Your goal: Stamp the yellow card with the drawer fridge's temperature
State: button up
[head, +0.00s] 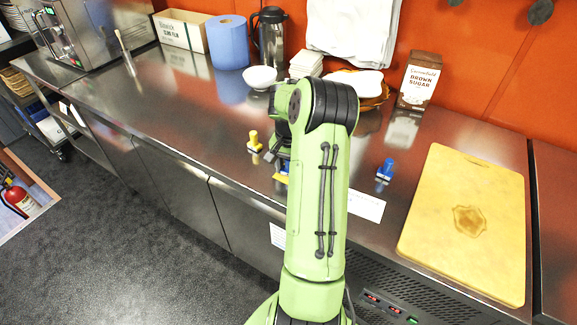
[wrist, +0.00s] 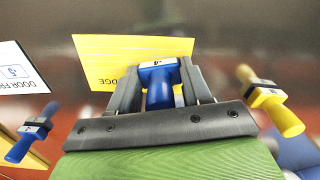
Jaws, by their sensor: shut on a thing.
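My gripper (wrist: 162,92) is shut on a blue stamp (wrist: 160,93), whose white label carries a small dark mark I cannot read surely. The yellow card (wrist: 100,62) lies behind the held stamp in the wrist view, with part of a word ending in "DGE" showing. I cannot tell whether the stamp touches it. In the head view my arm hides most of the gripper and card; a yellow corner (head: 280,178) shows. A yellow stamp (head: 254,142) stands left of the gripper, and another blue stamp (head: 385,170) stands to the right.
A white card (head: 367,205) marked "DOOR FR..." in the wrist view (wrist: 18,72) lies near the counter's front edge. Small displays (head: 412,320) below are unreadable. A yellow cutting board (head: 450,180) lies right. A bowl (head: 260,77) and brown sugar (head: 420,82) stand behind. The left counter is mostly clear.

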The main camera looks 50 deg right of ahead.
jog(key=shift+r+p, duration=2.85)
jog(key=shift+r, duration=0.75)
jog(key=shift+f, duration=0.1)
